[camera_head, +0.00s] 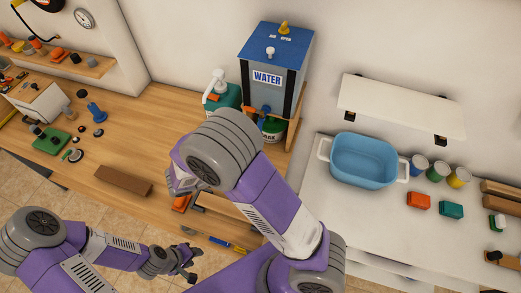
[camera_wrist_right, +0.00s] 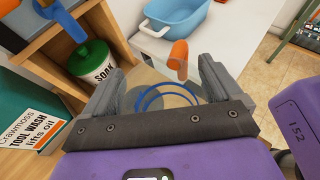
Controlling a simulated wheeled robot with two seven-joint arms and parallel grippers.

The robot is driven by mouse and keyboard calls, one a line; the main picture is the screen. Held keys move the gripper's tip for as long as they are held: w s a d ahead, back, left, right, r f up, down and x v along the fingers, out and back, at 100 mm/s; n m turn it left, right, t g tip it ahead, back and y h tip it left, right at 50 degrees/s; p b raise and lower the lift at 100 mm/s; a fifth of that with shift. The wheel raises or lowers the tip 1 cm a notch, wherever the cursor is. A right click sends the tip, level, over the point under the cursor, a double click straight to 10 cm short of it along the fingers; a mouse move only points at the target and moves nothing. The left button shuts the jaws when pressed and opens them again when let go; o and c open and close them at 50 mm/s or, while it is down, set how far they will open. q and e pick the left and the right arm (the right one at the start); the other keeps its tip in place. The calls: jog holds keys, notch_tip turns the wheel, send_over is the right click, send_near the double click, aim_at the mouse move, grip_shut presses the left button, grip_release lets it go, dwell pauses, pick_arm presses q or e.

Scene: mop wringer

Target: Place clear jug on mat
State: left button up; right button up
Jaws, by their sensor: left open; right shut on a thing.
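My right gripper (camera_wrist_right: 165,95) is shut on what looks like the clear jug (camera_wrist_right: 183,99), a see-through round shape with blue rings between the fingers. An orange upright piece (camera_wrist_right: 178,60), possibly its handle, stands at its far side. In the head view my right arm hides most of that gripper and the jug. My left gripper (camera_head: 190,272) is open and empty at the lower left, near the bench's front edge. I cannot tell for certain which thing is the mat; a flat brown piece (camera_head: 122,181) lies on the wooden bench.
A blue-topped WATER tank (camera_head: 284,52) stands at the back, with a green SOAK tub (camera_wrist_right: 92,62) in the wooden stand below. A teal pump bottle (camera_head: 222,96) is beside it. A blue basin (camera_head: 362,160) is on the white counter. Bare wood lies around (camera_head: 155,125).

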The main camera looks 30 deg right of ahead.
jog(key=w+d, duration=0.7)
jog(key=d, duration=0.1)
notch_tip(320, 180, down, 7)
jog(key=shift+f, duration=0.1)
jog(key=shift+f, duration=0.15)
jog(key=o, duration=1)
jog(key=shift+o, duration=0.2)
